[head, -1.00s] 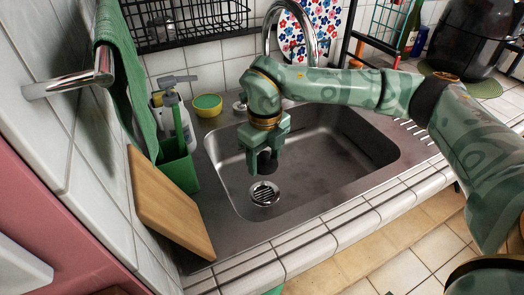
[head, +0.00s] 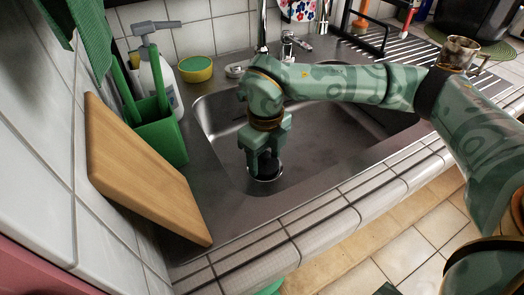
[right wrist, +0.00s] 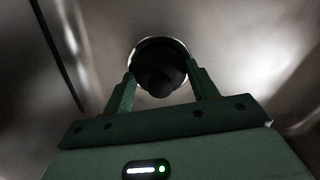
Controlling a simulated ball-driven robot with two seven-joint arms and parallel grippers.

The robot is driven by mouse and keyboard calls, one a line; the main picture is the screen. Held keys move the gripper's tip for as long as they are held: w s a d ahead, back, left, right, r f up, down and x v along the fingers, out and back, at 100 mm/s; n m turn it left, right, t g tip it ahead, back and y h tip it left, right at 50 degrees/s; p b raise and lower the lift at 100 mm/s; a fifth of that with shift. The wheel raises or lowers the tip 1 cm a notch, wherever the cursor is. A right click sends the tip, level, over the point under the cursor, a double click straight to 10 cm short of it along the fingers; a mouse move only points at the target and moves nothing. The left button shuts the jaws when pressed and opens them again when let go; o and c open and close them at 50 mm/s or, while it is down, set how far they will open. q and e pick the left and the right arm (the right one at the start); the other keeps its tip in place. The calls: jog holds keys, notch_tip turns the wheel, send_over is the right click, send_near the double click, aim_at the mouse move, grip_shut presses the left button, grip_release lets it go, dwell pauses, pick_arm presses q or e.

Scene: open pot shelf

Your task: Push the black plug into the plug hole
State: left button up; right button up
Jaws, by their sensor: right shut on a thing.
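The black plug (right wrist: 160,68) is between the fingertips of my right gripper (right wrist: 160,88) in the right wrist view. My right gripper (head: 265,165) points down into the steel sink, shut on the plug. In the head view the dark plug (head: 265,172) shows low between the fingers, over the plug hole. A bright rim of the plug hole (right wrist: 140,46) shows around the far side of the plug in the right wrist view. Whether the plug sits in the hole or just above it, I cannot tell. My left gripper is not in view.
The sink (head: 225,145) surrounds my right gripper with steel walls. A wooden board (head: 145,175) leans at the left, beside a green holder (head: 160,140) with a spray bottle (head: 165,75). A yellow-green sponge bowl (head: 195,69) and the tap (head: 262,30) stand behind. The tiled edge (head: 330,215) lies in front.

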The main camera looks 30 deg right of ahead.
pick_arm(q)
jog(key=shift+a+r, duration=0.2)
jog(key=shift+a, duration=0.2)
pick_arm(e)
jog(key=shift+f, duration=0.2)
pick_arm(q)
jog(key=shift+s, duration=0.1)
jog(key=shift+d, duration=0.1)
pick_arm(e)
jog(key=o, duration=1)
jog(key=shift+f, duration=0.1)
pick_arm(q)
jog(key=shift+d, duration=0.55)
pick_arm(e)
jog(key=shift+o, duration=0.2)
